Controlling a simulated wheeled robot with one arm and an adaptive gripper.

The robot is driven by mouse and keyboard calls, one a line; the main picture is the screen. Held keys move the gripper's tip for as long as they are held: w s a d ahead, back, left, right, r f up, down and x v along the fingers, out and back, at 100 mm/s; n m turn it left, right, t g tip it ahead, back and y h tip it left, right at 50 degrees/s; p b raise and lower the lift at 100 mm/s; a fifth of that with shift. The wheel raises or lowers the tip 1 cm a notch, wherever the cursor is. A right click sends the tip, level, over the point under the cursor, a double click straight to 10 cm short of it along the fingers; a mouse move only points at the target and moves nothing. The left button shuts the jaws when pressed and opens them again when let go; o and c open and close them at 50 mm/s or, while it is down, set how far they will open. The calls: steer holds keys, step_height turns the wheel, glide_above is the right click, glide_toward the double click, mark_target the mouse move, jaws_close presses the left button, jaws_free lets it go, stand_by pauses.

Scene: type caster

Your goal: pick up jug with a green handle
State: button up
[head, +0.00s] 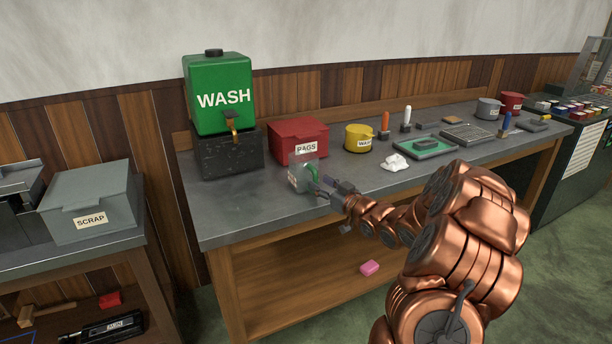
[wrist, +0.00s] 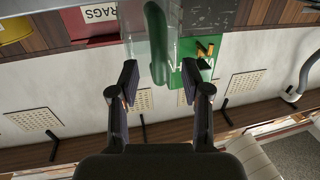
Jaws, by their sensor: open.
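The clear jug (head: 297,180) with a green handle (head: 312,173) stands on the grey bench top, in front of the red RAGS bin. Its handle faces my gripper. My gripper (head: 328,188) is open beside the handle, to the right of the jug. In the wrist view the green handle (wrist: 155,45) lies between the two open fingers of my gripper (wrist: 157,82), with a gap on each side. The clear body of the jug (wrist: 136,42) shows behind the handle. How deep the handle is between the fingers is hard to tell.
The red RAGS bin (head: 298,138) and yellow WASTE tin (head: 358,137) stand behind the jug. The green WASH tank (head: 217,95) sits on a dark block (head: 232,155) at the left. White crumpled cloth (head: 395,162) and trays lie right. The bench's front left is clear.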

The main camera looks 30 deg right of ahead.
mark_target(317, 182)
steer(key=shift+w+a+f, duration=0.1)
steer(key=shift+w+a, duration=0.1)
steer(key=shift+w, duration=1.4)
steer(key=shift+c, duration=0.4)
jaws_close()
